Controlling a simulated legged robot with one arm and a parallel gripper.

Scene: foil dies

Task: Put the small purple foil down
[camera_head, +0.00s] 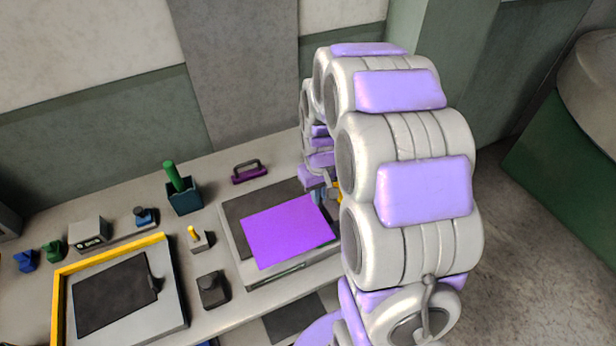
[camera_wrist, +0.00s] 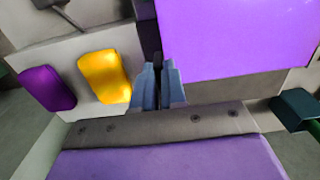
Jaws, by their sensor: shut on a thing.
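The purple foil (camera_head: 288,231) is a flat, bright sheet over the dark top of a grey press-like block (camera_head: 238,262) in the head view. It also fills the upper right of the wrist view (camera_wrist: 240,38). My gripper (camera_head: 325,194) is at the foil's far right corner, partly hidden by my arm. In the wrist view its blue-grey fingers (camera_wrist: 158,84) are close together at the foil's edge, shut on it. I cannot tell whether the foil touches the block beneath.
A yellow-edged tray (camera_head: 60,300) with a dark plate stands left. A dark holder (camera_head: 184,197) with a green stick, a purple handled piece (camera_head: 249,173) and a yellow-knobbed block (camera_head: 196,240) stand nearby. In the wrist view, yellow (camera_wrist: 105,76) and purple (camera_wrist: 47,88) pieces lie left of the fingers.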

